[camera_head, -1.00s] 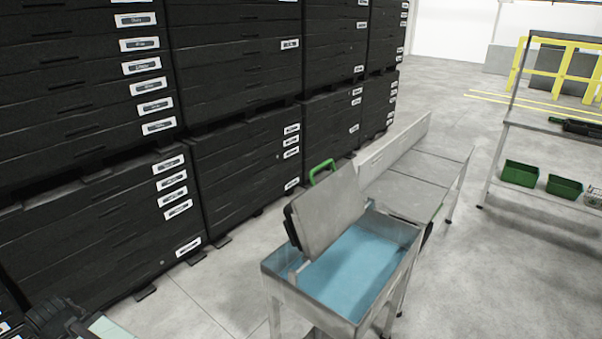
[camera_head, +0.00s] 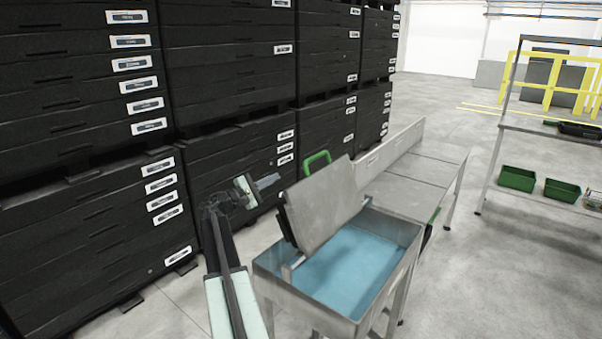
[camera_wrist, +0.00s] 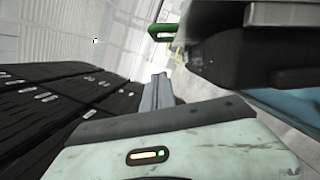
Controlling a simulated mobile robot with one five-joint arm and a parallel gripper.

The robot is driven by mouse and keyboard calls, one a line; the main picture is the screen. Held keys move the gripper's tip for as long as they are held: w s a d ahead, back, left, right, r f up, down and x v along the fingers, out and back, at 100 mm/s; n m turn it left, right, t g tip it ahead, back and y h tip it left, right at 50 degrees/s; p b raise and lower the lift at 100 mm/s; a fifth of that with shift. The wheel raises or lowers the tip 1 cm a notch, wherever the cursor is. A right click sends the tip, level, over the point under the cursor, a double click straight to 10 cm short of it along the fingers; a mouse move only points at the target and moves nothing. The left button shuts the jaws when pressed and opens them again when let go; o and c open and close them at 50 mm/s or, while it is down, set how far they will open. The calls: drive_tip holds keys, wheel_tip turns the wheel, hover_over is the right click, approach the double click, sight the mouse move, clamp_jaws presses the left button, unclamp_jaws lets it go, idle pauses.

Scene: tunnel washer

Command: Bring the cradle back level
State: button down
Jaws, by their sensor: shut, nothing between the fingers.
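The cradle (camera_head: 325,210) is a grey plate tilted steeply over a tank of blue water (camera_head: 362,268), with its upper end raised toward the racks. A green handle (camera_head: 317,158) stands at its raised top edge. My gripper (camera_head: 268,182) is shut and empty, to the left of the cradle and a little below the handle's height, apart from both. In the wrist view, my gripper (camera_wrist: 159,85) shows as narrow closed fingers, the green handle (camera_wrist: 163,32) lies beyond them, and the cradle's dark underside (camera_wrist: 235,55) fills the upper right.
Black stacked drawers (camera_head: 80,225) form a wall behind my arm on the left. A grey bench (camera_head: 415,178) adjoins the tank (camera_head: 375,320) behind it. A shelf with green bins (camera_head: 517,177) stands at the right. The floor between is clear.

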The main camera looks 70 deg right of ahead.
drive_tip(key=s+d+r+p, duration=0.1)
drive_tip(key=s+d, duration=0.1)
drive_tip(key=s+d+r+p, duration=0.1)
drive_tip(key=s+d, duration=0.1)
drive_tip(key=d, duration=0.1)
drive_tip(key=s+d+r+p, duration=0.1)
drive_tip(key=s+d, duration=0.2)
drive_tip(key=shift+r, duration=0.3)
drive_tip(key=shift+s+r+p, duration=0.1)
drive_tip(key=shift+s+p, duration=0.2)
drive_tip(key=shift+p, duration=0.05)
